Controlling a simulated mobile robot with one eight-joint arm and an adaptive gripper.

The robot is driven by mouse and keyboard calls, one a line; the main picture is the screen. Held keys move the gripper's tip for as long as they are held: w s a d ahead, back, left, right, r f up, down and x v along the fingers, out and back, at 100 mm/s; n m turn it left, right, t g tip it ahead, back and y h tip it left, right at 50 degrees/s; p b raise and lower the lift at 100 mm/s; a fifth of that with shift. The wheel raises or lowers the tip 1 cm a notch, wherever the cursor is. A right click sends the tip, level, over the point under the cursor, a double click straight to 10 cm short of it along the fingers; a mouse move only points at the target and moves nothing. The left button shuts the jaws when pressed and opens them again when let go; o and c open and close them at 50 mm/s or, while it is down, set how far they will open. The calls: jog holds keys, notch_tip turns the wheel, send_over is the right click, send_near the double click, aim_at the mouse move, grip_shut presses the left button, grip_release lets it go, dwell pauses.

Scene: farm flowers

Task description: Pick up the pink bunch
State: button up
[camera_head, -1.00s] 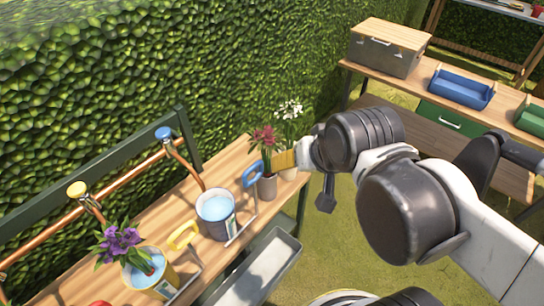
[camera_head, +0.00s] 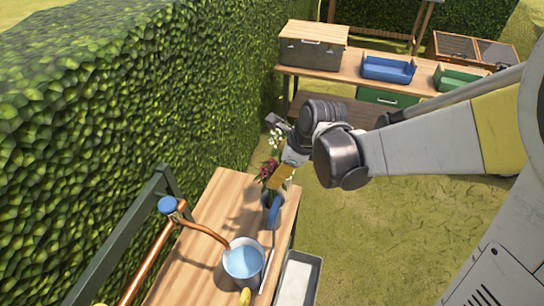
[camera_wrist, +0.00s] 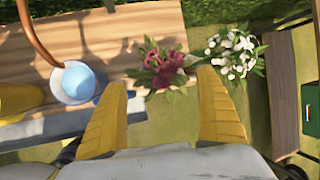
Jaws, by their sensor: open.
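The pink bunch (camera_wrist: 164,62), dark pink blooms with green leaves, shows in the wrist view just beyond the fingertips and between their lines. In the head view the pink bunch (camera_head: 268,169) stands in a pot at the far end of the wooden bench, partly hidden by my gripper. My gripper (camera_wrist: 164,92) is open and empty, its two yellow fingers spread wide. In the head view my gripper (camera_head: 277,183) is close beside the flowers. Whether a finger touches the leaves I cannot tell.
A white bunch (camera_wrist: 232,54) stands close to the right of the pink one. A bucket of water (camera_head: 243,262) and a copper pipe with a blue knob (camera_head: 168,205) are nearer on the bench (camera_head: 190,268). A hedge (camera_head: 90,110) runs along the left. Grass lies open to the right.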

jog(key=b+x, duration=0.1)
jog(key=x, duration=0.1)
jog(key=b+x, duration=0.1)
jog(key=x, duration=0.1)
jog(key=b+x, duration=0.1)
jog(key=x, duration=0.2)
jog(key=shift+w+d, duration=0.1)
jog(key=shift+w, duration=0.2)
jog(key=shift+s+r, duration=0.1)
jog(key=shift+c, duration=0.5)
jog(key=c, duration=1.4)
jog(key=shift+r, duration=0.1)
notch_tip(320, 180, up, 18)
jog(key=p, duration=0.6)
jog(key=shift+p, duration=0.35)
jog(key=shift+r+p, duration=1)
jog(key=shift+r, duration=0.15)
